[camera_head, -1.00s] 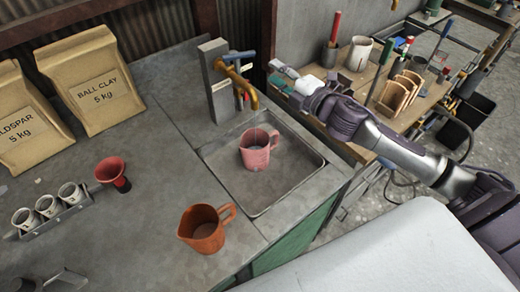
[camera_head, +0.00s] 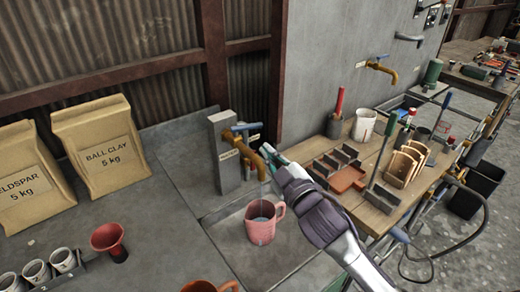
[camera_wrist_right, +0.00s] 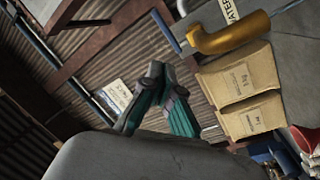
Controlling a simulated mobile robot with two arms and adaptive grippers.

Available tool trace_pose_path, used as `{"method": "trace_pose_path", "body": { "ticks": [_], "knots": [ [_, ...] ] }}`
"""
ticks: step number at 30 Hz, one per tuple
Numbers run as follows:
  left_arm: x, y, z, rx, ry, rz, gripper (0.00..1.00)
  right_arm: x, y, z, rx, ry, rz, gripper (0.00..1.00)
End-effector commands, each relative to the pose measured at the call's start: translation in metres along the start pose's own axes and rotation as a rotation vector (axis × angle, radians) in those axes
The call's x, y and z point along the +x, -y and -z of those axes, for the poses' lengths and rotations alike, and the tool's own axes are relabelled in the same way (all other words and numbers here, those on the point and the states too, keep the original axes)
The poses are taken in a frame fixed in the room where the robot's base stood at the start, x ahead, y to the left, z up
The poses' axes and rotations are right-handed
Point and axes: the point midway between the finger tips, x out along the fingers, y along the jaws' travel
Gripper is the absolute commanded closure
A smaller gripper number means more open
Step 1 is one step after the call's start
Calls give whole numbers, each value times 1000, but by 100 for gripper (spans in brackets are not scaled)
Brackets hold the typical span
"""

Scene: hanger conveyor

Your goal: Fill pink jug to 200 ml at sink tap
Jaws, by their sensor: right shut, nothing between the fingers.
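The pink jug (camera_head: 265,222) stands upright in the sink basin (camera_head: 225,214), its handle to the upper right. A pale bluish surface, apparently water, shows inside; I cannot read its level. The brass sink tap (camera_head: 264,165) comes out of a grey post above the jug, with a blue handle (camera_head: 245,128) on top. I cannot make out a stream. My right gripper (camera_head: 270,153) is shut and empty, its tips close to the right of the tap; contact is unclear. In the right wrist view its teal fingers (camera_wrist_right: 160,98) show below the brass spout (camera_wrist_right: 232,36). My left gripper is out of view.
An orange-brown jug (camera_head: 208,286) is cut off at the bottom edge. A red funnel-shaped cup (camera_head: 109,240), several small white cups (camera_head: 38,274) and clay bags (camera_head: 100,143) stand on the left. A tool bench (camera_head: 375,205) lies right.

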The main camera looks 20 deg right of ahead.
Motion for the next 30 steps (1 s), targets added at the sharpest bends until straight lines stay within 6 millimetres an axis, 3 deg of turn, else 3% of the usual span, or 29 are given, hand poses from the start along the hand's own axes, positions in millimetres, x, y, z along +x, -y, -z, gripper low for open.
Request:
{"method": "trace_pose_path", "body": {
  "ticks": [3, 6, 13, 17, 30],
  "knots": [
    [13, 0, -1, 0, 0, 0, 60, -16, 5, 0, 334, 69, -70, 100],
    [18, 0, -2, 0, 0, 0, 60, -26, 5, -2, 530, 115, -110, 100],
    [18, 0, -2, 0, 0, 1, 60, -31, 3, -5, 684, 155, -144, 100],
    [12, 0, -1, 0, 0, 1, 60, -14, 1, -7, 682, 155, -143, 100],
    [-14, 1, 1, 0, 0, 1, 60, 74, -8, -22, 678, 154, -142, 100]
  ]
}}
